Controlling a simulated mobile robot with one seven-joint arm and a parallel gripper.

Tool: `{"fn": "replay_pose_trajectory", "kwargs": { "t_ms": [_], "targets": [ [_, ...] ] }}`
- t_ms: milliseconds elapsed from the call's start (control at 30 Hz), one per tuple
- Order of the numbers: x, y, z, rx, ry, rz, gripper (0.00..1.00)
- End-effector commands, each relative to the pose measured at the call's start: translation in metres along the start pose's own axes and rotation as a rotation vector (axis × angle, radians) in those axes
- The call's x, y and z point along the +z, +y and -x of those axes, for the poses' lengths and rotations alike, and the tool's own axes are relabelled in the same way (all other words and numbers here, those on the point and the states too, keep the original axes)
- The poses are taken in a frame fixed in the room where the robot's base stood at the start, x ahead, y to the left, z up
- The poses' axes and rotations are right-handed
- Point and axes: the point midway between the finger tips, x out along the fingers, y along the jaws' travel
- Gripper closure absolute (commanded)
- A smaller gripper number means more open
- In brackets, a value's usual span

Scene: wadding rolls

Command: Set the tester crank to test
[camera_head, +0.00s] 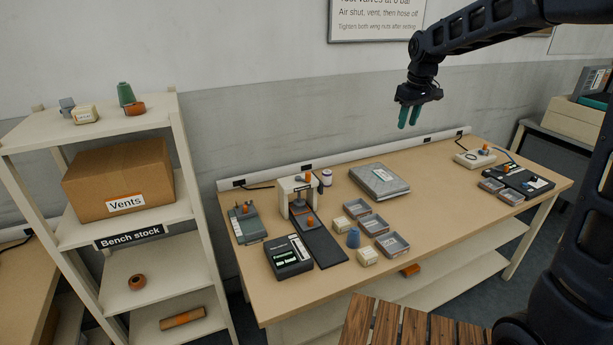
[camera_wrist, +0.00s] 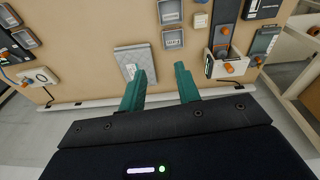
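My gripper (camera_head: 408,126) hangs high above the back of the bench, pointing down. In the wrist view my gripper (camera_wrist: 162,69) shows two teal fingers apart with nothing between them. A white upright frame device (camera_head: 284,195) with orange knobs stands at the left of the bench; it also shows in the wrist view (camera_wrist: 211,66). A small pale box with an orange knob (camera_head: 485,148) sits at the far right back, also at left in the wrist view (camera_wrist: 41,78). I cannot tell which holds the tester crank; no setting is readable.
A shelf unit with a Vents carton (camera_head: 118,178) stands left. The bench between binder and right-hand devices is clear.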

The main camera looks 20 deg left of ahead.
Motion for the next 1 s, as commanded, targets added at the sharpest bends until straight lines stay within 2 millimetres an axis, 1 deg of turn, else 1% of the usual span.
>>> {"fn": "replay_pose_trajectory", "kwargs": {
  "t_ms": [33,100,167,300,367,467,500,567,600,700,800,900,1000],
  "targets": [
    [-0.018,-0.010,-0.011,-0.007,-0.011,0.037,0.67],
    [-0.041,-0.024,-0.022,-0.015,-0.023,0.085,0.67],
    [-0.060,-0.037,-0.033,-0.022,-0.033,0.127,0.67],
    [-0.102,-0.071,-0.061,-0.037,-0.057,0.224,0.67],
    [-0.119,-0.087,-0.075,-0.043,-0.068,0.264,0.67],
    [-0.145,-0.117,-0.098,-0.053,-0.086,0.334,0.67],
    [-0.155,-0.129,-0.107,-0.057,-0.092,0.362,0.67],
    [-0.168,-0.147,-0.122,-0.062,-0.102,0.403,0.67],
    [-0.176,-0.160,-0.131,-0.065,-0.107,0.428,0.67],
    [-0.192,-0.187,-0.151,-0.072,-0.121,0.483,0.67],
    [-0.202,-0.207,-0.166,-0.077,-0.131,0.523,0.67],
    [-0.208,-0.219,-0.174,-0.079,-0.136,0.546,0.67],
    [-0.209,-0.223,-0.179,-0.080,-0.138,0.555,0.67]
  ]
}}
